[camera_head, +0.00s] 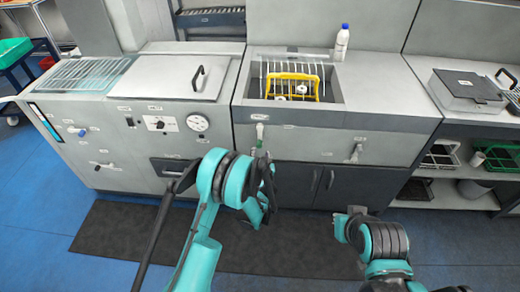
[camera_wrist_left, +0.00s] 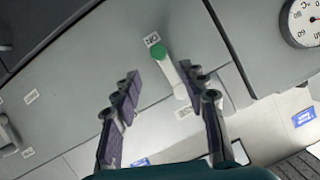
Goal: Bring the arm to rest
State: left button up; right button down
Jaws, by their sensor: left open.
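My left gripper (camera_head: 266,192) is in front of the grey machine, below its basin. In the left wrist view my left gripper (camera_wrist_left: 160,108) is open, with two dark fingers spread apart. A pale lever with a green tip (camera_wrist_left: 160,54) shows between and beyond the fingertips. I cannot tell how far the fingers are from it, and nothing is seen held. In the head view the lever (camera_head: 259,133) is on the machine's front, above the gripper. My right arm (camera_head: 385,240) shows at the lower right; its jaws cannot be made out.
The basin holds a yellow rack (camera_head: 293,85) with white items. A white bottle (camera_head: 341,43) stands behind it. A round gauge (camera_head: 197,122) is on the machine front. A shelf unit (camera_head: 470,150) stands at the right. A dark mat (camera_head: 300,245) lies on the floor below my arms.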

pick_arm(q)
jog(key=shift+v, duration=0.9)
jog(key=s+a+r+n+g, duration=0.1)
jog(key=s+a+r+g, duration=0.1)
jog(key=s+a+r, duration=0.55)
jog(key=s+a+r+n+g, duration=0.1)
jog(key=s+a+r+g, duration=0.3)
jog(key=r, duration=0.6)
jog(key=s+r+h, duration=0.1)
jog(key=s+h, duration=0.1)
jog(key=s, duration=2.2)
jog(key=shift+s+a+n+g, duration=0.3)
jog(key=shift+s+a, duration=0.05)
jog(key=shift+a, duration=0.1)
